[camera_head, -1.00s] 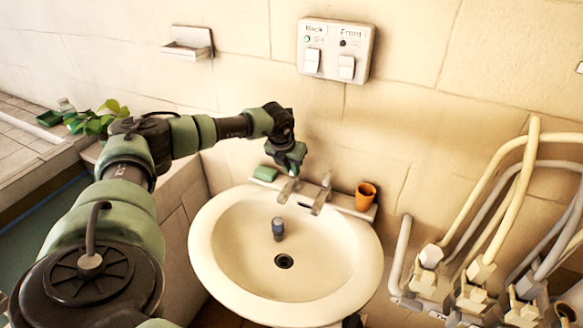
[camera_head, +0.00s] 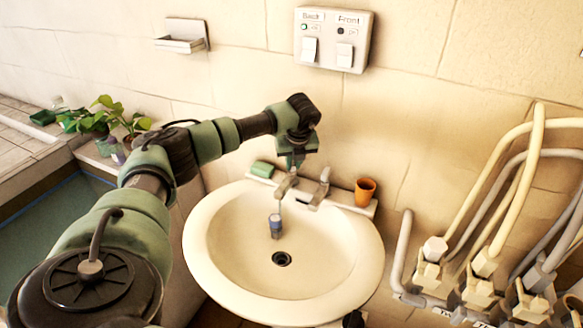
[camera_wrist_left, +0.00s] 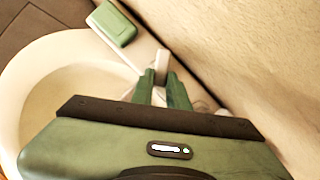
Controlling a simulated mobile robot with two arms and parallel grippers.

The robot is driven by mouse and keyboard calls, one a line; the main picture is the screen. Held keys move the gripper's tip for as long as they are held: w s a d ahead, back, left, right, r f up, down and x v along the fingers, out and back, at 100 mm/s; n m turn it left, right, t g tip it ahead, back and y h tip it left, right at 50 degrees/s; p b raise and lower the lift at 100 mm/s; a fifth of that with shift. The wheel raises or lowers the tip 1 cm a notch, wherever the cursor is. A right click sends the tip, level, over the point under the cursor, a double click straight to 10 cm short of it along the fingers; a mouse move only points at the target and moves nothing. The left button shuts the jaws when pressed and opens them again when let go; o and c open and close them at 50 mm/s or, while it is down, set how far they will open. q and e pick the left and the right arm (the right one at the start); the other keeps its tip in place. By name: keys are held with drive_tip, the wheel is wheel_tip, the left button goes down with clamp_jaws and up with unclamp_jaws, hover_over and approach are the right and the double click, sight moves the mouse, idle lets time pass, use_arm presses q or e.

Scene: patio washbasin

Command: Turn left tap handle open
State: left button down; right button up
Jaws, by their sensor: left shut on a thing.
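The left tap (camera_head: 285,186) stands at the back left of the white washbasin (camera_head: 202,270). My left gripper (camera_head: 293,166) comes down over its top from above. In the left wrist view, my gripper (camera_wrist_left: 162,92) has its two green fingers closed around the tap handle (camera_wrist_left: 161,64), and part of the pale handle shows beyond them. The fingers hide the rest of the handle, so its exact angle is unclear. A faint pale streak shows below the left spout; I cannot tell if it is water. The right tap (camera_head: 321,189) stands beside it, untouched. My right gripper is not in view.
A green soap (camera_head: 262,169) lies left of the taps and an orange cup (camera_head: 365,191) stands right of them. A small blue-topped object (camera_head: 275,226) is in the basin near the drain. Pale pipes (camera_head: 500,200) stand at right. A switch box (camera_head: 334,40) is on the wall.

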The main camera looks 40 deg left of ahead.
use_arm(q)
drive_tip(key=n+b, duration=0.1)
drive_tip(key=n+g+b, duration=0.1)
drive_tip(key=n, duration=0.1)
drive_tip(key=shift+w+d+n+y, duration=0.2)
drive_tip(key=shift+w+n+y, duration=0.1)
drive_tip(key=shift+w+y, duration=0.1)
drive_tip(key=shift+w+n+g+b, duration=0.2)
drive_tip(key=shift+n+g+b, duration=0.3)
drive_tip(key=shift+n, duration=0.8)
drive_tip(key=shift+r, duration=0.1)
drive_tip(key=c, duration=1.4)
unclamp_jaws()
drive_tip(key=shift+b+v, duration=0.95)
drive_tip(key=shift+v, duration=2.9)
drive_tip(key=shift+o, duration=0.4)
drive_tip(key=shift+w, duration=0.1)
